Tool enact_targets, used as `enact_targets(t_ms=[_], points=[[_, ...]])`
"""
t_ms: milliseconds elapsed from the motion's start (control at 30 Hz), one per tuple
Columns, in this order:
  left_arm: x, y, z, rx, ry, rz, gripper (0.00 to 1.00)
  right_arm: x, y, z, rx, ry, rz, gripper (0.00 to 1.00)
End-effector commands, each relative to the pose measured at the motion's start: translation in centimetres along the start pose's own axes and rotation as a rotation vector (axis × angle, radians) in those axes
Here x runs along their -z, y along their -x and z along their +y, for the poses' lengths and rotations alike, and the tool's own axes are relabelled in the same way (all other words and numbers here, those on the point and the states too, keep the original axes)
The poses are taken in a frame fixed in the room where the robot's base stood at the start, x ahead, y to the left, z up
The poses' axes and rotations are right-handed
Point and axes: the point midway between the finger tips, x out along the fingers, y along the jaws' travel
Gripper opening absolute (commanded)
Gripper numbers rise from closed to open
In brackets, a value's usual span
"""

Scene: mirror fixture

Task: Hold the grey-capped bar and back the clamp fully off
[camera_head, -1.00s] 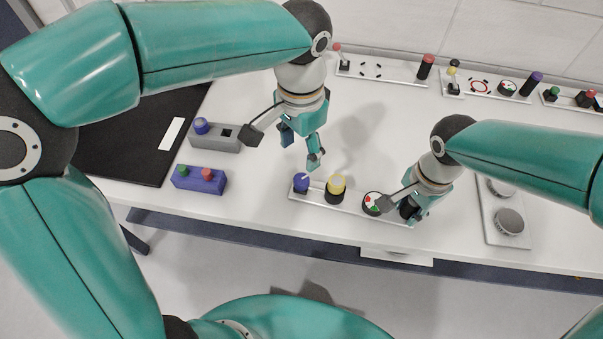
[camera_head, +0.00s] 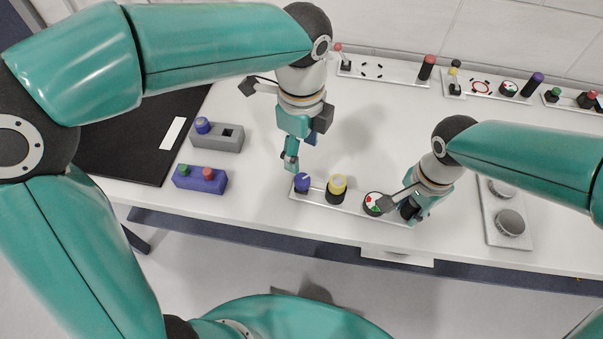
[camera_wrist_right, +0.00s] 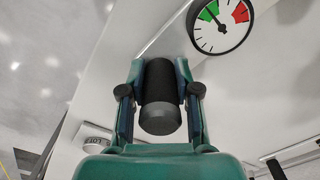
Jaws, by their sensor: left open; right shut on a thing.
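The grey-capped bar (camera_wrist_right: 160,95) is a black cylinder with a dark grey end, between the fingers of my right gripper (camera_wrist_right: 160,92) in the right wrist view. My right gripper (camera_head: 411,212) is shut on it at the right end of a white strip (camera_head: 358,208). The strip also carries a blue knob (camera_head: 302,183), a yellow-ringed knob (camera_head: 336,186) and a dial gauge (camera_head: 374,203); I cannot tell which part is the clamp. My left gripper (camera_head: 290,163) is open and empty, pointing down just behind and left of the blue knob, apart from it.
A grey box (camera_head: 217,138) with a blue button and a purple box (camera_head: 200,179) with green and red buttons stand at left. A plate with two round grey knobs (camera_head: 508,222) lies right of my right gripper. More control strips (camera_head: 390,74) line the back. The table's middle is clear.

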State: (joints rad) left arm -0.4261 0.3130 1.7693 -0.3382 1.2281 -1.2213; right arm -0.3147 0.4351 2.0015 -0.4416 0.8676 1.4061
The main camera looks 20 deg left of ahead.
Motion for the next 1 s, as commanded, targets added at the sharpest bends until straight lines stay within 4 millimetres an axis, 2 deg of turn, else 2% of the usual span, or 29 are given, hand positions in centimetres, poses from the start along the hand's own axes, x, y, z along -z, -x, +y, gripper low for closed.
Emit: enact_targets(t_ms=[300, 500, 633, 900, 1000], points=[[0.0, -6.1, 0.1, -0.005, 0.002, 0.0, 0.6, 0.0, 0.1, 0.0, 0.002, 0.0, 0.001, 0.0], [0.0, -8.7, 0.1, -0.004, 0.002, 0.001, 0.6, 0.0, 0.1, 0.0, 0.001, 0.0, 0.001, 0.0], [0.0, -9.4, 0.0, -0.002, 0.002, 0.002, 0.6, 0.0, 0.1, 0.0, 0.001, 0.0, 0.001, 0.0], [0.0, -9.5, 0.0, -0.001, 0.003, 0.002, 0.6, 0.0, 0.1, 0.0, 0.001, 0.0, 0.001, 0.0], [0.0, -9.5, 0.0, -0.001, 0.003, 0.002, 0.45, 0.0, 0.1, 0.0, 0.001, 0.0, 0.001, 0.0]])
